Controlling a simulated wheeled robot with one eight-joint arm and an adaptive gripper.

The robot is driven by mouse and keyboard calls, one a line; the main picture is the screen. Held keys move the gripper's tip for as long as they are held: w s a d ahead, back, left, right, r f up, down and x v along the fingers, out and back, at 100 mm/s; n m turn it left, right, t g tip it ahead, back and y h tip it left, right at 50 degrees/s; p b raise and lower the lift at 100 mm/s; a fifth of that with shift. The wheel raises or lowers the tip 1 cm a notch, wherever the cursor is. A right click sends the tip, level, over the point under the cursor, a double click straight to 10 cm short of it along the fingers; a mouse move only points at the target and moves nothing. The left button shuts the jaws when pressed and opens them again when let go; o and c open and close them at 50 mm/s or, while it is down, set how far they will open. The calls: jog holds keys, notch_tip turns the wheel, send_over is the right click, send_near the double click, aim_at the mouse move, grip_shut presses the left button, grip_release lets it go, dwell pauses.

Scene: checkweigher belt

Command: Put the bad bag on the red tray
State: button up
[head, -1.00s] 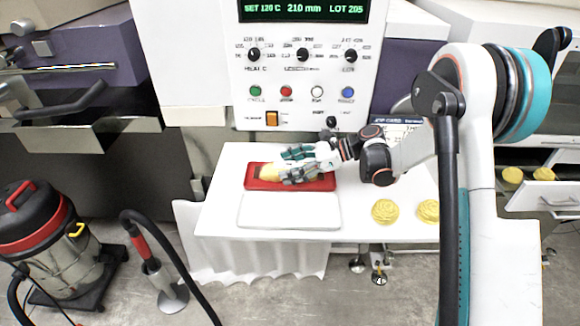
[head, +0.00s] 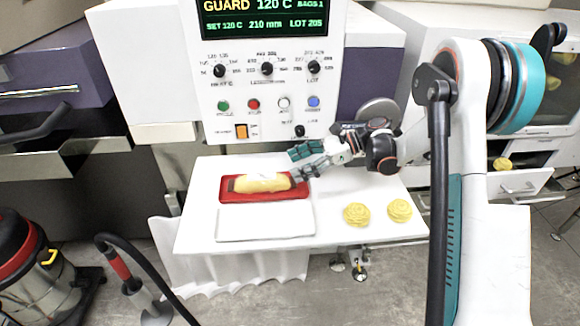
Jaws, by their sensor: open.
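A pale yellow bag (head: 262,183) lies lengthwise on the red tray (head: 228,197), inside its rim. The tray sits on the white table toward its back left. My gripper (head: 296,164) is open and empty, just above and to the right of the bag. Its teal-and-grey fingers are apart from the bag's middle; a lower finger is close to the bag's right end, and I cannot tell whether it touches. The bag's label or defect is too small to make out.
A white tray (head: 265,232) in front of the red one is empty. Two round yellow items (head: 356,214) (head: 399,210) lie on the white table (head: 340,236) at the right. A control panel (head: 266,85) with knobs and buttons stands behind. A vacuum cleaner (head: 30,240) stands at the lower left.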

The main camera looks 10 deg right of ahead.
jog(key=shift+d+r, duration=0.1)
jog(key=shift+d, duration=0.1)
jog(key=s+r+n+t+h, duration=0.3)
jog(key=s+r+n+h, duration=0.4)
jog(key=s+r, duration=0.5)
jog(key=s+d+n+t+h, duration=0.1)
jog(key=s+d+n+h, duration=0.1)
jog(key=s, duration=0.4)
jog(key=s+d+n+t+h, duration=0.1)
jog(key=s+d+n+h, duration=0.1)
jog(key=s+n, duration=0.3)
jog(key=s+d+f+n+t+h, duration=0.1)
jog(key=s+d+n+h, duration=0.1)
jog(key=s+d+n, duration=0.2)
jog(key=shift+s+d+t, duration=0.15)
jog(key=shift+s+t, duration=0.25)
jog(key=shift+s, duration=1.45)
